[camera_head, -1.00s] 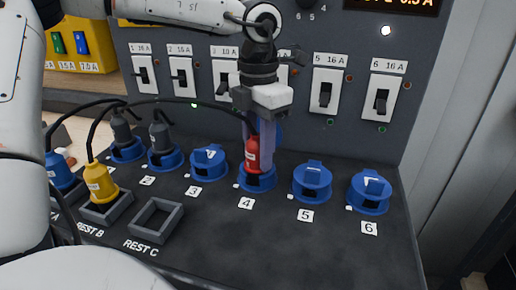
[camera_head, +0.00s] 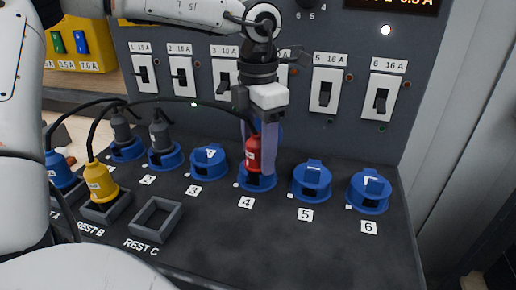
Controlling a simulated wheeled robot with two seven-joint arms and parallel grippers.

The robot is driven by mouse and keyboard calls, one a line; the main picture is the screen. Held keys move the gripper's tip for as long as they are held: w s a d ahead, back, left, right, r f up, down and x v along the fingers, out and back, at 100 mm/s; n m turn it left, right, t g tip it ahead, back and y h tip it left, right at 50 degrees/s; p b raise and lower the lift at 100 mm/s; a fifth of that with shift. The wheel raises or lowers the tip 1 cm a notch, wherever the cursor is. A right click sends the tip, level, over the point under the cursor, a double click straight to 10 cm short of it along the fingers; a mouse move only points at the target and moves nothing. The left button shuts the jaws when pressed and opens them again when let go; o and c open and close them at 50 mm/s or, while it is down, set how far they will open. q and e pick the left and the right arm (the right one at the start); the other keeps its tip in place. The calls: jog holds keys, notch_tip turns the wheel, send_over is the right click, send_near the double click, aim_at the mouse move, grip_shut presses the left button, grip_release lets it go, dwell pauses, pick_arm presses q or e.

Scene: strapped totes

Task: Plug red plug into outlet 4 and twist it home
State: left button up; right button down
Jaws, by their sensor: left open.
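The red plug (camera_head: 254,154) stands upright in outlet 4 (camera_head: 258,183), a blue round socket with its label 4 in front. A black cable runs from the plug's top to the left. My left gripper (camera_head: 257,165) points down over outlet 4, its two pale fingers on either side of the red plug. The fingers are open, and the right finger shows a gap to the plug. How deep the plug sits and its twist cannot be told. My right gripper is not in view.
Outlet 3 (camera_head: 208,161) and outlet 5 (camera_head: 312,184) flank it, lids shut; outlet 6 (camera_head: 370,194) is further right. Grey plugs fill outlets 1 and 2. A yellow plug (camera_head: 100,183) sits in REST B; REST C (camera_head: 155,219) is empty. Breaker switches line the panel behind.

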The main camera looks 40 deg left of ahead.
pick_arm(q)
jog(key=shift+r, duration=0.6)
notch_tip(320, 180, up, 8)
jog(key=shift+r+p, duration=0.3)
jog(key=shift+r, duration=0.3)
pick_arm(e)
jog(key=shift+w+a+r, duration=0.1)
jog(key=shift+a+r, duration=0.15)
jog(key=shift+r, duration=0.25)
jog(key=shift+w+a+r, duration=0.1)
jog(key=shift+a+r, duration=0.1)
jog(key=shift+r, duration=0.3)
